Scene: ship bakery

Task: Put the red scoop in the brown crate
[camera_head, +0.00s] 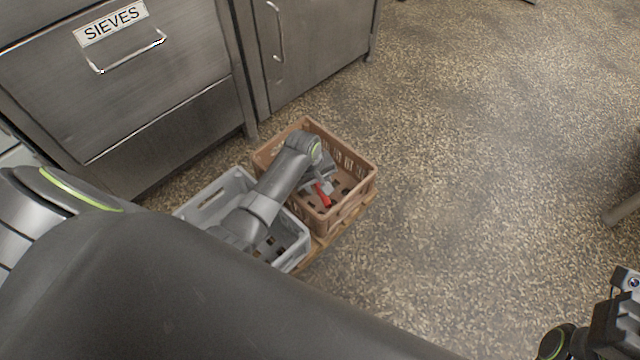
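The brown crate (364,187) sits on the floor on a low wooden board, near the middle of the head view. My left arm reaches across from the left and my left gripper (321,187) is over the crate's near-left part. The red scoop (323,195) shows as a small red piece right at the gripper's fingertips, within the crate's outline. The fingers are small and partly hidden, so I cannot tell whether they grip it or how high it is. My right gripper (628,285) is at the lower right edge, partly cut off, away from the crates.
A grey crate (208,198) stands beside the brown crate on its left, partly hidden behind my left arm. Steel cabinets (130,75), one with a drawer labelled SIEVES, stand behind at the upper left.

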